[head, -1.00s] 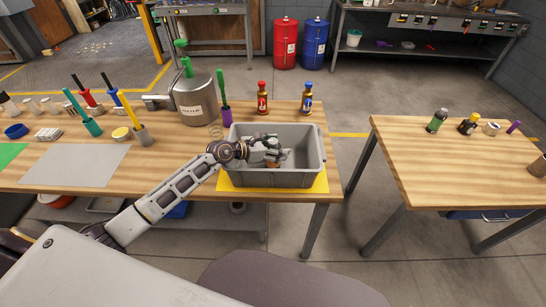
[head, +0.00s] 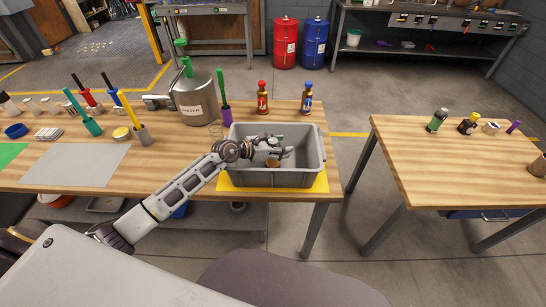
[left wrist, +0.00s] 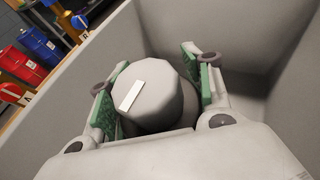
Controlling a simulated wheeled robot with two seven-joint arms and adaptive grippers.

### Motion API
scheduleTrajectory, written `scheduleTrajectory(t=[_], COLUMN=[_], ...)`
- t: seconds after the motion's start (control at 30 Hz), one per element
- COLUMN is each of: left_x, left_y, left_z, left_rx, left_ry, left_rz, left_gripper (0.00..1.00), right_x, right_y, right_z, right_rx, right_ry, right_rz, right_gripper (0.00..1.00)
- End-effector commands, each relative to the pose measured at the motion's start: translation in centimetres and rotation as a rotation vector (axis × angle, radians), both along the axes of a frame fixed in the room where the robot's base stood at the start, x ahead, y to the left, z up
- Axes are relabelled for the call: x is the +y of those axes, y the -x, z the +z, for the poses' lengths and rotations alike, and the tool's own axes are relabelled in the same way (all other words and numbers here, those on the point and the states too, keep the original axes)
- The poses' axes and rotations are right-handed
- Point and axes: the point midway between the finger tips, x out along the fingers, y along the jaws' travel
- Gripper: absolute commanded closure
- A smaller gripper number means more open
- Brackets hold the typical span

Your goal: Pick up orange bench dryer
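My left gripper (head: 272,157) is inside the grey bin (head: 275,180) on the wooden bench. In the left wrist view, its green-padded fingers (left wrist: 155,95) stand apart on either side of a rounded grey body (left wrist: 155,90) with a white label. A gap shows on the right side of that body; contact on the left is unclear. In the head view, a small orange-brown part (head: 272,164) shows under the gripper, probably the orange bench dryer, mostly hidden by the gripper. My right gripper is not in view.
The bin's walls stand close around the gripper. It sits on a yellow mat (head: 230,184). A red-capped bottle (head: 262,101) and a blue-capped bottle (head: 307,102) stand behind it. A metal pot (head: 190,105) stands to the left. A second table (head: 450,180) is at right.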

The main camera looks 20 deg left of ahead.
Motion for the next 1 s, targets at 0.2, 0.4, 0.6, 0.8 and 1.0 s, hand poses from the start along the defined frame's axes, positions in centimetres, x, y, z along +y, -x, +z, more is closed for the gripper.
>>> scheduleTrajectory(t=[0.2, 0.4, 0.6, 0.8, 1.0], left_x=[0.0, 0.0, 0.0, 0.0, 0.0], left_y=[0.0, 0.0, -0.1, -0.1, -0.1], left_z=[0.0, 0.1, 0.2, 1.0, 3.3], left_rx=[0.000, -0.002, -0.002, -0.004, -0.006], left_ry=[0.000, 0.000, 0.000, 0.000, -0.001], left_rz=[0.000, 0.001, 0.001, 0.000, 0.000], left_gripper=[0.83, 0.83, 0.84, 0.85, 0.85], right_x=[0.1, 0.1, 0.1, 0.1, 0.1], right_y=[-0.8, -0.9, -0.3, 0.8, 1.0], right_z=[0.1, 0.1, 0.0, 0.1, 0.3], right_rx=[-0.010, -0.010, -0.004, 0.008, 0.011], right_ry=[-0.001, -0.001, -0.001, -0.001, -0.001], right_rz=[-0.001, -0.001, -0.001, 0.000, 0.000], right_gripper=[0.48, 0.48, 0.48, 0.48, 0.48])
